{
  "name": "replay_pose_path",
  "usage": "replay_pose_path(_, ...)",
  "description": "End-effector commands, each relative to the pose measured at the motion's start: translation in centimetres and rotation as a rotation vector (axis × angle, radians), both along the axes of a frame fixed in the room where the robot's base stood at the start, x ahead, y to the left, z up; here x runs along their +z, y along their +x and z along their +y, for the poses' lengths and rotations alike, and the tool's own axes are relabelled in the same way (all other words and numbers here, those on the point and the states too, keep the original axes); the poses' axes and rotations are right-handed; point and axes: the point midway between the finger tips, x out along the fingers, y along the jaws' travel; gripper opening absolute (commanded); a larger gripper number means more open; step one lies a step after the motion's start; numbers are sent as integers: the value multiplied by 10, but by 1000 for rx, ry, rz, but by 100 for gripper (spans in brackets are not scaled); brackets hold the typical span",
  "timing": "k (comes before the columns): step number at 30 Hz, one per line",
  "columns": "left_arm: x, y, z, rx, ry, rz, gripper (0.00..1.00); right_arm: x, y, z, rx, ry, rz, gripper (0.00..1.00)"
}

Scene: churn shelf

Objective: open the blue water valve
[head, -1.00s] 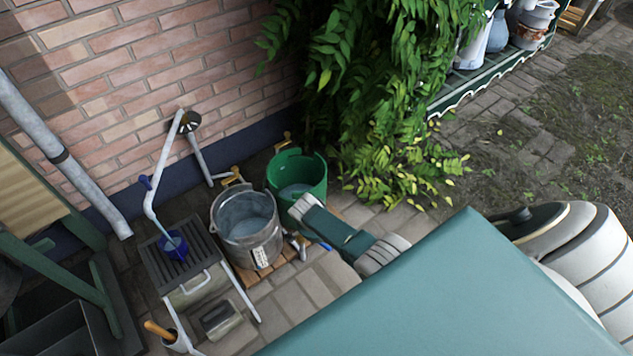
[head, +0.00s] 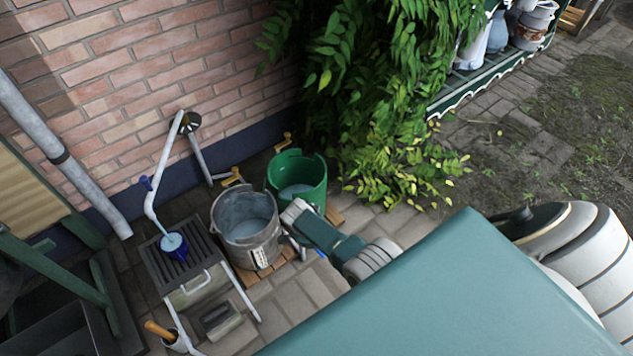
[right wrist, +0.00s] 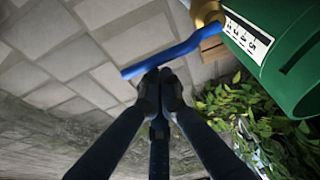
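A blue lever (right wrist: 176,56) reaches from a brass fitting (right wrist: 207,12) beside the green bucket (right wrist: 276,45) in the right wrist view. A small blue piece (head: 321,252) shows beside my right wrist in the head view. My right gripper (right wrist: 158,82) has its dark fingertips together at the lever's lower edge. Whether they touch it is unclear. In the head view my right arm (head: 322,231) hides that fitting. My left gripper is not in view.
A metal bucket (head: 246,231) stands left of the green bucket (head: 297,180); both hold water. Leafy vines (head: 375,90) hang behind. A slatted grate (head: 205,262) holds the cup. Paving (head: 310,290) in front is fairly clear.

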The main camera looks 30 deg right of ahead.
Motion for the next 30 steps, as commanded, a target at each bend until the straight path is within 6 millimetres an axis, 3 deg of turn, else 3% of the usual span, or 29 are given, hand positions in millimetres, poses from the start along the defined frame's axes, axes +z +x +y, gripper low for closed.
replay_pose_path(11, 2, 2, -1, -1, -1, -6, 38, 12, 0, 5, 2, 0, -2, 0)
replay_pose_path(30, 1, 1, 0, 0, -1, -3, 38, 106, -5, 34, 0, 1, -1, 0)
